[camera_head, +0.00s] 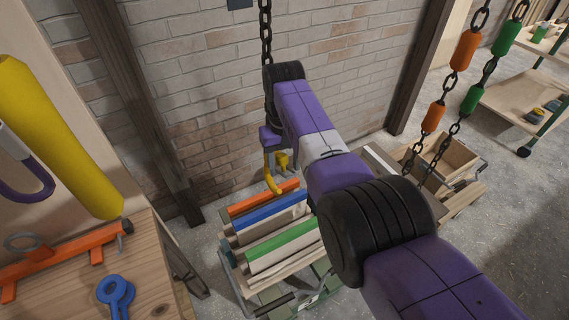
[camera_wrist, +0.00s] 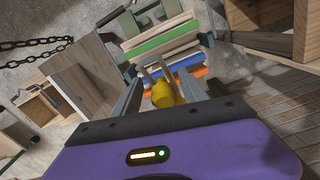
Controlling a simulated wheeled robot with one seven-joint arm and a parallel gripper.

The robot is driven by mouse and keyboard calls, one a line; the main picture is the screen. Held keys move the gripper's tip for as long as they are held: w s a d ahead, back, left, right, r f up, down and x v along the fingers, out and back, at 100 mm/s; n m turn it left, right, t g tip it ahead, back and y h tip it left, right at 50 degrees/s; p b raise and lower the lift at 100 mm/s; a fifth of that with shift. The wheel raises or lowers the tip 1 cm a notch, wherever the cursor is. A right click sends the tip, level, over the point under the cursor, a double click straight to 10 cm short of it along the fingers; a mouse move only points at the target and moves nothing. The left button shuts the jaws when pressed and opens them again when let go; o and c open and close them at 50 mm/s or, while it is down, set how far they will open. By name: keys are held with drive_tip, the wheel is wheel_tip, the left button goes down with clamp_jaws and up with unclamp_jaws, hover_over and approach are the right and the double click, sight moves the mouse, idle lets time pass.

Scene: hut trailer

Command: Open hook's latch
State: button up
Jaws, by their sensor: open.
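The hook is a yellow, curved piece (camera_head: 272,180) hanging over a crate of planks in the head view, with a second small yellow part (camera_head: 282,161) beside its upper right. A yellow part also shows in the wrist view (camera_wrist: 164,95), between my fingers and apart from them as far as I can tell. I cannot make out which part is the latch. My gripper (camera_wrist: 160,76) is open, its two grey fingers spread on either side of the yellow part, pointing down. In the head view my arm comes in from the lower right, and the fingers are hard to make out.
Green, blue and orange planks (camera_head: 284,244) lie in a crate below the hook. A brick wall (camera_head: 200,90) stands behind. Chains with orange and green sleeves (camera_head: 464,50) hang at right. A wooden workbench (camera_head: 165,265) with an orange tool (camera_head: 62,254) is at left.

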sight(284, 160)
drive_tip(key=shift+r+b, duration=0.45)
drive_tip(key=shift+r, duration=3.45)
